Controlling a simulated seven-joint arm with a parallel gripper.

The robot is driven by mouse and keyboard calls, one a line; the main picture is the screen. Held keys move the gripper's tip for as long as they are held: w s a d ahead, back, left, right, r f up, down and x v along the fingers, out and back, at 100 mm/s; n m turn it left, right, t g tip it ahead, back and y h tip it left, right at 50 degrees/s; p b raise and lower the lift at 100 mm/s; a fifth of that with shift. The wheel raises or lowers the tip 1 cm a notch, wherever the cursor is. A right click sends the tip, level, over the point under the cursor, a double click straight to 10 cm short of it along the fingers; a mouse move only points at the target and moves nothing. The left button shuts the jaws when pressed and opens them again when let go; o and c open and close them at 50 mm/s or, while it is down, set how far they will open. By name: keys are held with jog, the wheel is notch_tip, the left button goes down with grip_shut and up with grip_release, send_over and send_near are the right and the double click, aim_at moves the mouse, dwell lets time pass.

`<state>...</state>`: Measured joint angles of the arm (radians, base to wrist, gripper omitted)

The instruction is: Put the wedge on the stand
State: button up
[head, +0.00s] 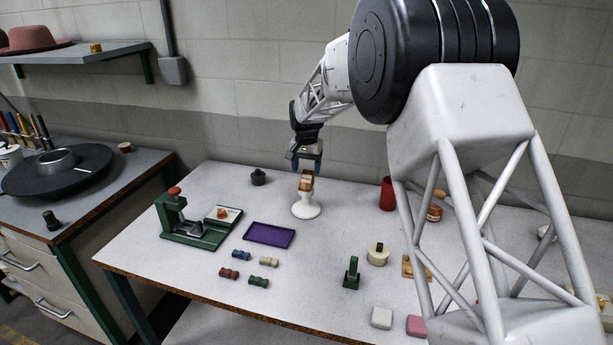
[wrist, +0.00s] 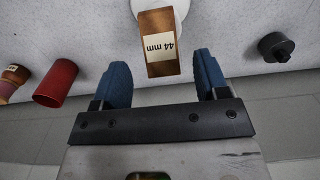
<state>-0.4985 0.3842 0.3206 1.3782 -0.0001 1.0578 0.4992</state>
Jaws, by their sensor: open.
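The wedge (head: 306,183) is a brown wooden block with a pale label. It sits on top of the white stand (head: 306,207), which has a round base and stands on the table. In the wrist view the wedge (wrist: 150,68) shows its "44 mm" label, with a bit of the white stand (wrist: 181,8) behind it. My gripper (head: 306,160) is just above the wedge. In the wrist view my gripper (wrist: 161,60) is open, with blue fingers to either side of the wedge and visible gaps between. The stand's top is mostly hidden by the wedge.
A purple tray (head: 269,235) and a green press (head: 185,225) stand left of the stand. A dark weight (head: 258,177) is behind left, a red cup (head: 387,194) to the right. Several small coloured blocks lie in front. The table around the stand's base is clear.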

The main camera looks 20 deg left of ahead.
aim_at(309, 180)
notch_tip(309, 180, up, 7)
jog(key=shift+r, duration=0.15)
dwell(0.4)
dwell(0.6)
jog(key=s+d+r, duration=0.4)
jog(key=s+d, duration=0.3)
jog(key=d, duration=0.3)
jog(key=s+d+r+t, duration=0.1)
jog(key=s+d+r, duration=0.3)
jog(key=s+d, duration=0.4)
jog(key=s+d+r, duration=0.4)
jog(key=s+d, duration=0.2)
jog(key=d, duration=0.5)
jog(key=s+d+f, duration=0.2)
jog(key=s+d, duration=0.3)
jog(key=s, duration=0.6)
jog(key=s+d+f+t, duration=0.1)
jog(key=s+d+f, duration=0.2)
jog(key=s+d, duration=0.3)
jog(key=s+d+f, duration=0.2)
jog(key=s+d, duration=0.4)
jog(key=s, duration=1)
jog(key=shift+f+t, duration=0.3)
